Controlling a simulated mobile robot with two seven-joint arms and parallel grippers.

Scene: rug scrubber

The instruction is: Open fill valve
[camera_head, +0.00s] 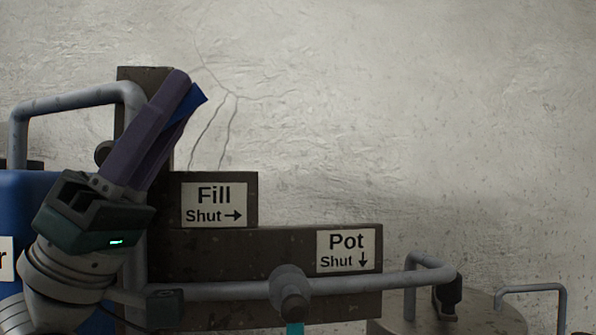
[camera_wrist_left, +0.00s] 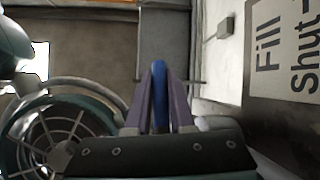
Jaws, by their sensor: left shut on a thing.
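The blue fill valve handle (camera_head: 188,108) sticks out between the purple fingers of my left gripper (camera_head: 178,98). It points up and to the right, tilted. In the left wrist view the blue handle (camera_wrist_left: 160,97) lies between the two fingers (camera_wrist_left: 160,105), which are shut on it. The valve body behind the handle is hidden by the gripper. The "Fill / Shut →" sign (camera_head: 214,205) is on a dark board just right of the gripper; it also shows in the left wrist view (camera_wrist_left: 285,48). My right gripper is not in view.
A "Pot / Shut ↓" sign (camera_head: 346,251) sits lower right. Below it a grey pipe (camera_head: 375,285) carries a second valve (camera_head: 290,285) with a cyan handle (camera_head: 295,328) pointing down. A blue container (camera_head: 25,195) is at left, a lidded pot (camera_head: 480,318) at lower right.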

